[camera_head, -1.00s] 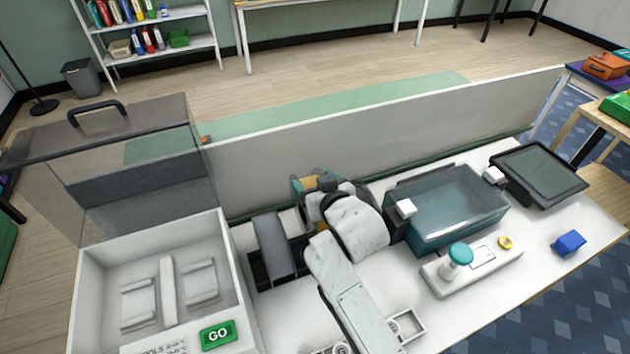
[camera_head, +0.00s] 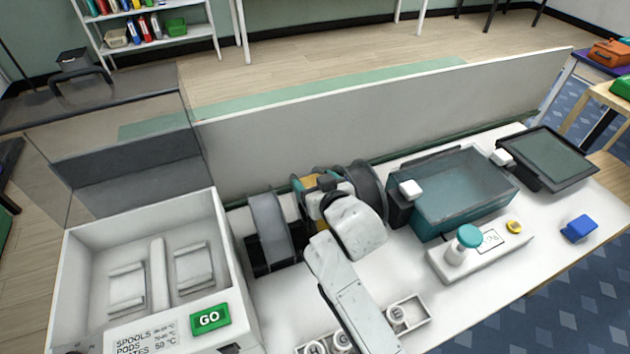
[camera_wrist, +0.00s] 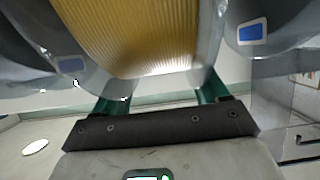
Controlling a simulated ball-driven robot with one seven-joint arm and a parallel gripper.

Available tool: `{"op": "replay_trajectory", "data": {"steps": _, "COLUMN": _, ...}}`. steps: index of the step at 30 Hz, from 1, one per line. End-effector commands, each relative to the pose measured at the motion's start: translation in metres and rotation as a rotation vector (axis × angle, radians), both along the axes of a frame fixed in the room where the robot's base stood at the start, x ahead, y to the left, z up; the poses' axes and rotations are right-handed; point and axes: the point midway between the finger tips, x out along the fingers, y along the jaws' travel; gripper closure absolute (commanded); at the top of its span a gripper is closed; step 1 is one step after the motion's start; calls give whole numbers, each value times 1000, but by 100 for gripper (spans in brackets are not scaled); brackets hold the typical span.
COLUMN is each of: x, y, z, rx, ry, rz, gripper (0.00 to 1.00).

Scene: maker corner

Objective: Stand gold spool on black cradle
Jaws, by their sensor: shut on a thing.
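My gripper (camera_wrist: 158,95) is shut on the gold spool (camera_wrist: 135,35), with its green fingers at the wound gold part between two clear flanges. In the head view my gripper is mostly hidden by my wrist, and only a bit of the gold spool (camera_head: 311,184) shows beside it. A black cradle (camera_head: 262,268) sits on the bench left of my arm. A grey-sided spool (camera_head: 268,222) stands upright on it. Whether the gold spool touches anything below is hidden by my arm.
A dark round flange (camera_head: 369,187) stands right of my wrist, near the teal bin (camera_head: 470,215). A low white partition (camera_head: 300,130) runs along the back. A small tray (camera_head: 408,318) lies in front.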

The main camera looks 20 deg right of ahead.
Motion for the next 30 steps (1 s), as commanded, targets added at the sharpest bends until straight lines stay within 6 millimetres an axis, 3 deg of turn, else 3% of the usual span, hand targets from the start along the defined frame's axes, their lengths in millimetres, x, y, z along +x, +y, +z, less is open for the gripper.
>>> {"op": "replay_trajectory", "data": {"steps": 30, "x": 1, "y": 0, "z": -6, "rx": -1, "ry": -9, "rz": 0, "gripper": 100}}
